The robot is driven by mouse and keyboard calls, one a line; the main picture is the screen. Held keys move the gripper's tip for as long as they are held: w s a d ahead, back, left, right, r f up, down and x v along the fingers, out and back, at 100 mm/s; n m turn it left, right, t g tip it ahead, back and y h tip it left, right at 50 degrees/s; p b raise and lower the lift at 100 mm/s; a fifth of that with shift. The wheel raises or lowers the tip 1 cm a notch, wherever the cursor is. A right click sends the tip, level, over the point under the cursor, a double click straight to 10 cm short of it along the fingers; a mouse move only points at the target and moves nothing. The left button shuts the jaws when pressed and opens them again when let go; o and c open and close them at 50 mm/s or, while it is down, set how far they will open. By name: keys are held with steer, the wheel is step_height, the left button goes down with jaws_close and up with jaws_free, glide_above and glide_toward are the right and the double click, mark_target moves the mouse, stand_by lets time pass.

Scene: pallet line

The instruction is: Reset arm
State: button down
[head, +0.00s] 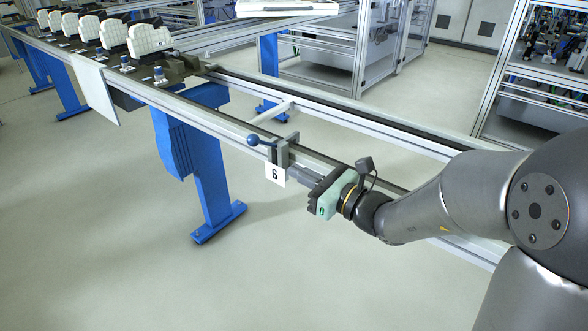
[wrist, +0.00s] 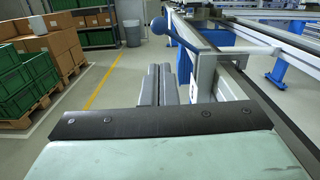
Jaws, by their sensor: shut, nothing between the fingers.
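My gripper (head: 296,174) is at the middle right in the head view, at the end of my grey arm. It points left, close beside the rail's lever clamp with the blue ball knob (head: 253,140) and the white plate marked 6 (head: 275,174). In the wrist view my gripper's two grey fingers (wrist: 161,88) lie side by side, shut, with nothing held. I cannot tell whether the gripper touches the clamp.
The conveyor rail (head: 370,146) runs from upper left to lower right. Several pale moulded parts (head: 150,39) stand on it at the upper left. A blue leg (head: 200,165) supports the rail. Green crates (wrist: 25,85) and cardboard boxes (wrist: 55,47) stand at the left in the wrist view.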

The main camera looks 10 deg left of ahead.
steer(key=shift+s, duration=0.1)
steer(key=s+f+n+g+h+p, duration=0.1)
steer(key=s+n+g+h+p, duration=0.4)
steer(key=s+n+g, duration=0.65)
steer(key=s+d+n+h+p, duration=0.2)
steer(key=s+d+n+h, duration=0.1)
steer(key=d, duration=0.3)
steer(key=s+d+n+t+h+p, duration=0.1)
steer(key=s+d+n+h+p, duration=0.1)
steer(key=s+d+n+h, duration=0.2)
steer(key=s+d+n+t+h+p, duration=0.1)
steer(key=s+d+n+h+p, duration=0.1)
steer(key=d+n, duration=0.3)
steer(key=s+d+h, duration=0.1)
steer(key=d, duration=0.3)
steer(key=shift+s+n+h, duration=0.35)
steer(key=shift+h, duration=0.05)
